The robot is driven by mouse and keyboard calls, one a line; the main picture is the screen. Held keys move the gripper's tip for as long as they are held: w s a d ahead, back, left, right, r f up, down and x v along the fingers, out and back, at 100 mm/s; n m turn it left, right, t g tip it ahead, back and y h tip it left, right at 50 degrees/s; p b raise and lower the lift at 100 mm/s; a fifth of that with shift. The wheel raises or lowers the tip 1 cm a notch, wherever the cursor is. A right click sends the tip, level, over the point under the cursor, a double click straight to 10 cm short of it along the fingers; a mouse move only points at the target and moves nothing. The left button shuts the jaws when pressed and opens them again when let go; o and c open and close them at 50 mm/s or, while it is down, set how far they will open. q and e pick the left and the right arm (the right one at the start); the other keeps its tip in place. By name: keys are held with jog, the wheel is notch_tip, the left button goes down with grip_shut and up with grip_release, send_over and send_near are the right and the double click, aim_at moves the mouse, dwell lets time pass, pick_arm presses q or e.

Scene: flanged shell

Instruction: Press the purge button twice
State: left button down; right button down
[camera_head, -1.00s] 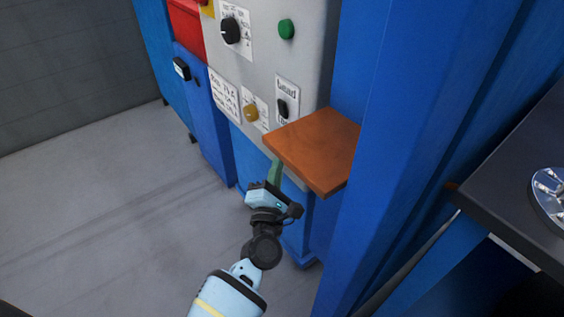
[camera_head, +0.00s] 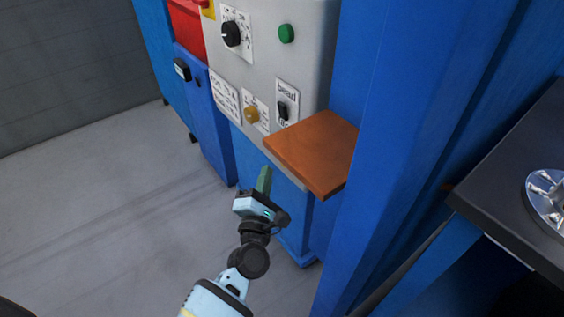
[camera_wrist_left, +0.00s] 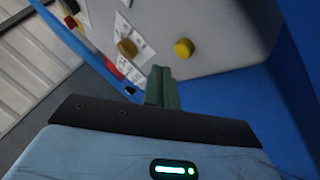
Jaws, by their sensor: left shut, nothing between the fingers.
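The grey control panel (camera_head: 262,75) carries an amber button (camera_head: 251,115) low on its face, beside a small label too blurred to read. A green button (camera_head: 286,33) sits higher up. I cannot read which button is marked purge. My left gripper (camera_head: 265,178) is shut and empty, its green fingers pointing up, below the amber button and clear of the panel. In the left wrist view the shut fingers (camera_wrist_left: 162,85) point toward the panel, below two yellowish buttons, one by labels (camera_wrist_left: 127,47) and one on bare grey (camera_wrist_left: 184,48). My right gripper is out of view.
An orange-brown shelf (camera_head: 312,150) juts out just right of and above my gripper. A black knob (camera_head: 231,33) and a black switch (camera_head: 283,108) are on the panel. A blue post (camera_head: 410,130) and a dark table (camera_head: 520,175) stand right. Floor at left is clear.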

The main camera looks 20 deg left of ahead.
pick_arm(q)
jog(key=shift+s+a+p, duration=0.35)
jog(key=shift+s+a, duration=0.75)
jog(key=shift+s, duration=0.3)
